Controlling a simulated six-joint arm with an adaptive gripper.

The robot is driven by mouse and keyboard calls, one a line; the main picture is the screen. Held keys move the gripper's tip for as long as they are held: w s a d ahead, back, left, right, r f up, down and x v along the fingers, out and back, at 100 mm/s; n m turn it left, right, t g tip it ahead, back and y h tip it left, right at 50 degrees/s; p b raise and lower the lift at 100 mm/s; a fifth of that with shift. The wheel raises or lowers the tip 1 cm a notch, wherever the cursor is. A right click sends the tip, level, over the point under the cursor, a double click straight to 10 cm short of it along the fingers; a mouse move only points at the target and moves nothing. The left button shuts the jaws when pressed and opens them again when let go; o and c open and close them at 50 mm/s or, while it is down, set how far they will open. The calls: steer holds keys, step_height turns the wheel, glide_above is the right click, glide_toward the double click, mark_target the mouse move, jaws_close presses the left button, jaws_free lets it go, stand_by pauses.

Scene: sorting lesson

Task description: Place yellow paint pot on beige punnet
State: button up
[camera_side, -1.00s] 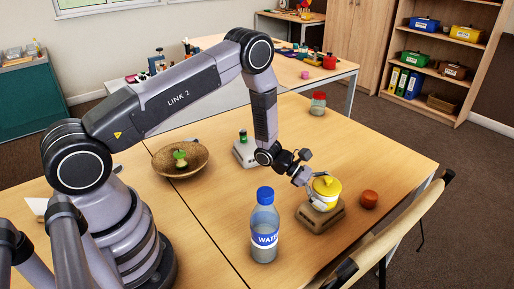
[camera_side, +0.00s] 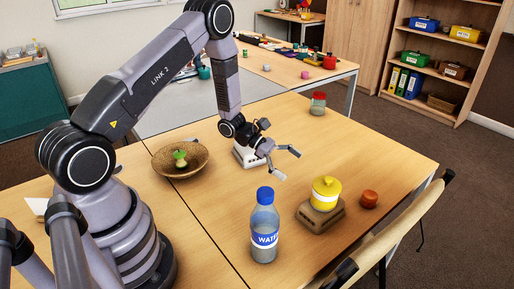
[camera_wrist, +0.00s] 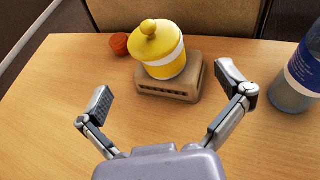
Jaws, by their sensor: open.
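The yellow paint pot (camera_side: 326,192), with a white band and a knobbed lid, stands upright on the beige punnet (camera_side: 318,217) near the table's right front edge. In the wrist view the pot (camera_wrist: 163,52) rests on top of the upturned-looking beige punnet (camera_wrist: 185,88), apart from my fingers. My gripper (camera_side: 287,164) is open and empty, up and to the left of the pot in the side view.
A water bottle (camera_side: 264,228) stands left of the punnet. An orange-red ball-like object (camera_side: 369,199) lies to its right. A wicker bowl (camera_side: 159,168) holds a green item. A red-lidded jar (camera_side: 318,103) stands at the back. A chair (camera_side: 395,232) lines the front edge. The table's middle right is clear.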

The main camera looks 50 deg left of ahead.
steer(key=s+d+r+m+g+y, duration=0.1)
steer(key=s+r+m+g, duration=0.1)
steer(key=s+r+m, duration=0.3)
steer(key=s+d+r+m+g+y, duration=0.1)
steer(key=s+r+m, duration=0.15)
steer(key=r, duration=0.45)
steer(key=s+d+r+m+g, duration=0.2)
steer(key=s+r+m, duration=0.15)
steer(key=r, duration=0.35)
steer(key=s+a+r+m+t+y, duration=0.2)
steer(key=s+a+r+m+y, duration=0.2)
steer(key=s, duration=0.4)
steer(key=s+a+r+m+t+y, duration=0.3)
steer(key=s+r+m+y, duration=0.3)
steer(key=s, duration=0.3)
steer(key=shift+s+a+r+m, duration=0.15)
steer(key=shift+s+a+m, duration=0.1)
steer(key=shift+a+m, duration=0.6)
